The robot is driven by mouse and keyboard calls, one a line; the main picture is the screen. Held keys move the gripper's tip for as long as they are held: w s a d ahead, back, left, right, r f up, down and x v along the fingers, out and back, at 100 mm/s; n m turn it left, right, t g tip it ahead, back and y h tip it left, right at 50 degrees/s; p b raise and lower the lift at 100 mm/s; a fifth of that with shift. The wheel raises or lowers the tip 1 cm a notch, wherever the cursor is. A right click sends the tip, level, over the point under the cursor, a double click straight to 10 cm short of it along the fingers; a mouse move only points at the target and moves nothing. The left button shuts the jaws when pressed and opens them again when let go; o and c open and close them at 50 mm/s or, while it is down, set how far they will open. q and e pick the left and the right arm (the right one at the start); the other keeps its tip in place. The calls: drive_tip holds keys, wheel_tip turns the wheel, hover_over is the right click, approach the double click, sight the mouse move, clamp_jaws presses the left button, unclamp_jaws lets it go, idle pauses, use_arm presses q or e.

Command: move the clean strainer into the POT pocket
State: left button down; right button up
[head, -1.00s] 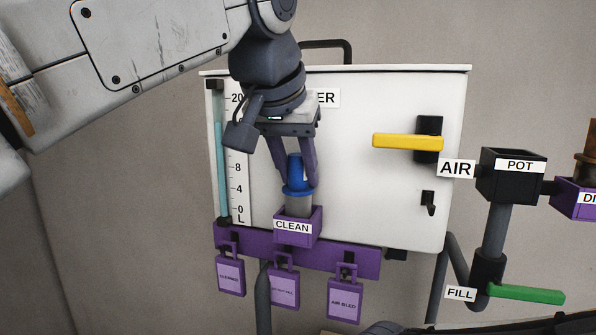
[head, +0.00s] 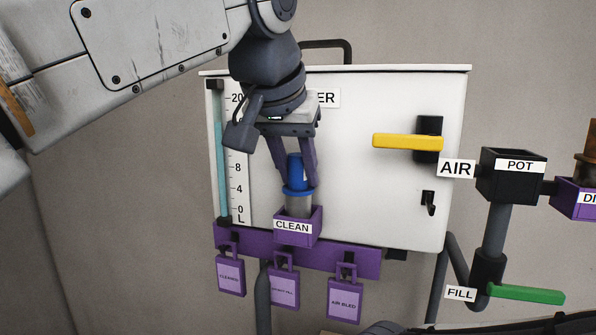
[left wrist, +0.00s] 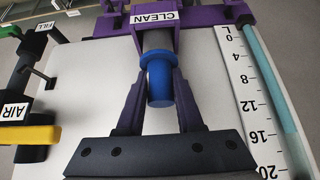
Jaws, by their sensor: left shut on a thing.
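The clean strainer (head: 297,187) has a blue cap and a grey body. It stands upright with its lower part inside the purple CLEAN pocket (head: 298,239). My left gripper (head: 298,175) comes down from above and is shut on the strainer's blue cap. In the left wrist view the blue cap (left wrist: 158,80) sits between the two purple fingers, and the grey body runs into the CLEAN pocket (left wrist: 187,16). The black POT pocket (head: 513,177) is at the right on a grey pipe; its inside is too dark to make out. My right gripper is not in view.
A yellow AIR handle (head: 405,141) and a black hook (head: 428,203) stick out from the white panel (head: 360,200) between the CLEAN and POT pockets. A green FILL handle (head: 527,294) is below POT. A purple pocket (head: 577,197) holding a brown thing is right of POT. Purple tags (head: 284,288) hang below.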

use_arm(q)
drive_tip(key=shift+r, duration=0.1)
drive_tip(key=shift+r+p, duration=0.55)
drive_tip(key=shift+r, duration=0.1)
wheel_tip(320, 180, up, 7)
drive_tip(key=shift+w+f+p, duration=0.1)
drive_tip(key=shift+f+p, duration=0.05)
drive_tip(key=shift+p, duration=0.3)
drive_tip(key=shift+r, duration=0.65)
